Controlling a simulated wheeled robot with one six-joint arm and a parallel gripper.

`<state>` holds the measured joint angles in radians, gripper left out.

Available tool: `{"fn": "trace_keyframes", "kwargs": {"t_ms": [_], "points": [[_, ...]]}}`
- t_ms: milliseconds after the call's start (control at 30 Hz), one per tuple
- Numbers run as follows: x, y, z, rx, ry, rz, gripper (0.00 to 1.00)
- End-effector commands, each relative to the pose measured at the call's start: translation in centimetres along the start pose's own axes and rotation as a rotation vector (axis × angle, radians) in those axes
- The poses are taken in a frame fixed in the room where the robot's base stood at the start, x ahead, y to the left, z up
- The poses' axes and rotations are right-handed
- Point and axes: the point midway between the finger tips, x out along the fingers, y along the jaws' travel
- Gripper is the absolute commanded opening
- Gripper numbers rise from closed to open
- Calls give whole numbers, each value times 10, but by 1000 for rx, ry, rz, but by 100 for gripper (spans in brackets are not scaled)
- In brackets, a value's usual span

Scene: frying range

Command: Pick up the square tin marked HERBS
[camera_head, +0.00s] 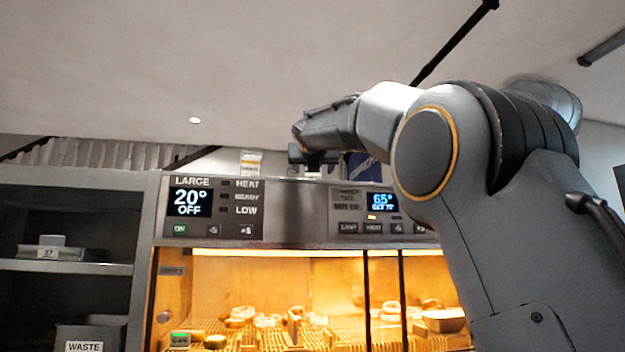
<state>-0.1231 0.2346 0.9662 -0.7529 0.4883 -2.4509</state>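No tin with a readable HERBS mark shows in the head view. A small pale container with a yellowish label (250,163) stands on top of the range; its lettering is too small to read. A dark blue item (362,166) stands on the same top, partly hidden behind my arm, and I cannot tell what it is. My gripper (314,158) is just above the range top, between these two things. Its fingers are dark and small in view, so I cannot see whether they are open or hold anything.
The range front (300,215) carries two control panels, reading 20° OFF and 65°. Below is a lit cabinet with rings of food on racks. Grey shelving (75,266) at left holds a tray and a WASTE bin (88,336). My arm blocks the right side.

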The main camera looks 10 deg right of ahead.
Motion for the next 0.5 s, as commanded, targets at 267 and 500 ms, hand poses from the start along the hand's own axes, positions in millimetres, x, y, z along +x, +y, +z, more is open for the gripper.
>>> {"fn": "trace_keyframes", "kwargs": {"t_ms": [267, 500], "points": [[27, 2, 2, 0, 2, 0, 66], [54, 2, 3, 0, 1, 0, 66]]}}
